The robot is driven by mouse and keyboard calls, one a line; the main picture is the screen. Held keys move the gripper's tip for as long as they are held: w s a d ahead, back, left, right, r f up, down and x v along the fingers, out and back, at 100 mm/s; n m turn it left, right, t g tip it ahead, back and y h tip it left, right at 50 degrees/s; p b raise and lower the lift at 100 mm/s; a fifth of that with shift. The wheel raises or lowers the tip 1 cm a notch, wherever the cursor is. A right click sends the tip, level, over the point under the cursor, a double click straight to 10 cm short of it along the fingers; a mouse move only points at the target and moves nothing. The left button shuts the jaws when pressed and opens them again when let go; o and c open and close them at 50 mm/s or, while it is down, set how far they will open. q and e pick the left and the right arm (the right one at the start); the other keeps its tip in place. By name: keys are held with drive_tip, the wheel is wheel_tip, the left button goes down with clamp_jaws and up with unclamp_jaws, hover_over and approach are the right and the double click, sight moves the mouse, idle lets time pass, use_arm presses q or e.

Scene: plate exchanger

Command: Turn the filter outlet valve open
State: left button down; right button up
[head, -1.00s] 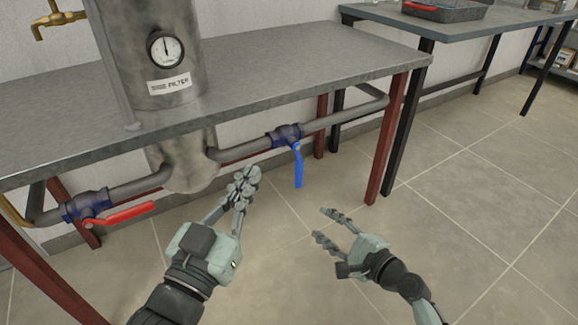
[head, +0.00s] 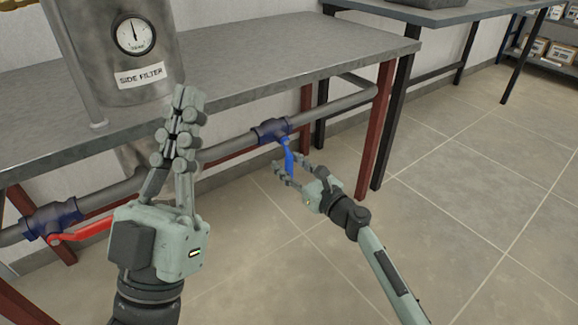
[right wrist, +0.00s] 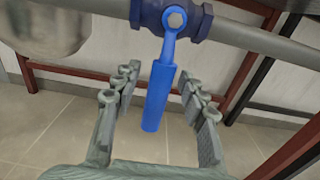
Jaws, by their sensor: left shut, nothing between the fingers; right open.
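The valve with the blue lever (head: 289,157) sits on the grey pipe to the right of the filter (head: 110,78). Its blue body (head: 272,131) is on the pipe and the lever hangs down, across the pipe. My right gripper (head: 291,167) is open at the lever. In the right wrist view the blue lever (right wrist: 157,98) hangs between the two open fingers, with gaps on both sides. A second valve with a red lever (head: 82,232) is on the pipe at the left; its lever runs roughly along the pipe. My left gripper (head: 187,98) is shut, empty and raised before the filter.
The grey table (head: 300,50) with red legs (head: 376,145) stands over the pipe. The round gauge (head: 134,35) and a label reading "SIDE FILTER" are on the filter. A second table (head: 450,12) stands behind right. The tiled floor at right is clear.

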drive_tip(key=shift+w, duration=0.15)
clamp_jaws()
idle(0.4)
